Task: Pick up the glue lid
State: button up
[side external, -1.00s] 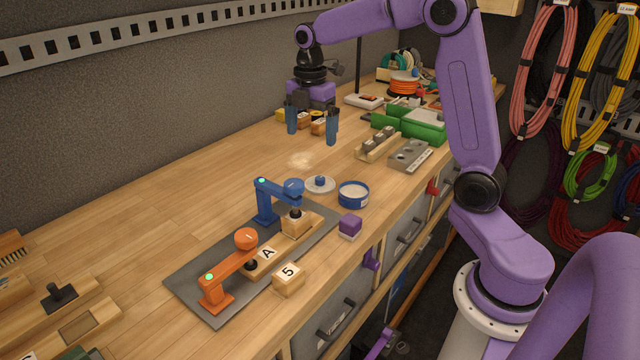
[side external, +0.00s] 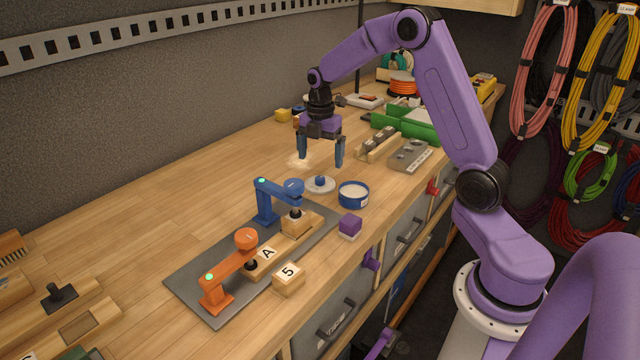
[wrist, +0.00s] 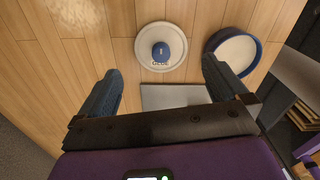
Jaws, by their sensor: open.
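The glue lid (side external: 320,184) is a pale round disc with a blue knob, lying flat on the wooden bench beside the blue-rimmed glue pot (side external: 353,194). In the wrist view the lid (wrist: 161,47) shows whole, with lettering by its knob. The pot (wrist: 234,54) is to its right there, with white contents. My gripper (side external: 321,163) is open and empty above the bench, behind the lid in the side view. In the wrist view my two blue fingers (wrist: 162,75) are spread wide, with the lid beyond the gap between them.
A blue clamp (side external: 265,201) and an orange clamp (side external: 215,290) stand on a grey plate (side external: 190,283) near the lid. A purple block (side external: 350,224) sits near the bench edge. A wooden holder (side external: 377,146) and green boxes stand behind. The bench left of the lid is clear.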

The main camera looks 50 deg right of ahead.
aim_at(320, 178)
jog(key=shift+s+a+f, duration=0.1)
jog(key=shift+a+f, duration=0.05)
jog(key=shift+f, duration=1.6)
jog(key=shift+a+f, duration=0.1)
jog(key=shift+f, duration=1.6)
jog(key=c, duration=0.7)
